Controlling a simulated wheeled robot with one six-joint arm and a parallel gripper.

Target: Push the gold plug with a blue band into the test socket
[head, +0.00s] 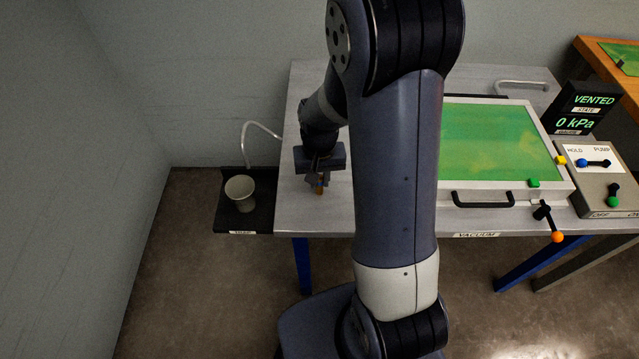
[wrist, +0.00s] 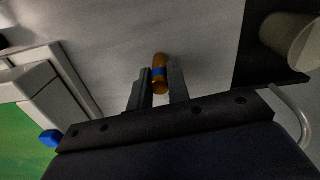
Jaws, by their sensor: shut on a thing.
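The gold plug with a blue band (wrist: 159,72) is between the two fingers of my gripper (wrist: 158,88) in the wrist view. The fingers are shut on it, and its gold end sticks out past the fingertips. In the head view my gripper (head: 318,181) is over the left part of the metal table, and the plug (head: 320,190) shows as a small gold piece below it. I cannot tell whether the plug touches the table. No test socket can be made out in either view; my arm hides the middle of the table.
A green-topped vacuum chamber (head: 495,145) with a black handle stands right of my arm. A display (head: 585,110) reads VENTED, 0 kPa. A pump switch box (head: 598,180) is at the right. A cup (head: 240,192) stands on a dark side shelf (head: 262,215) left of the table.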

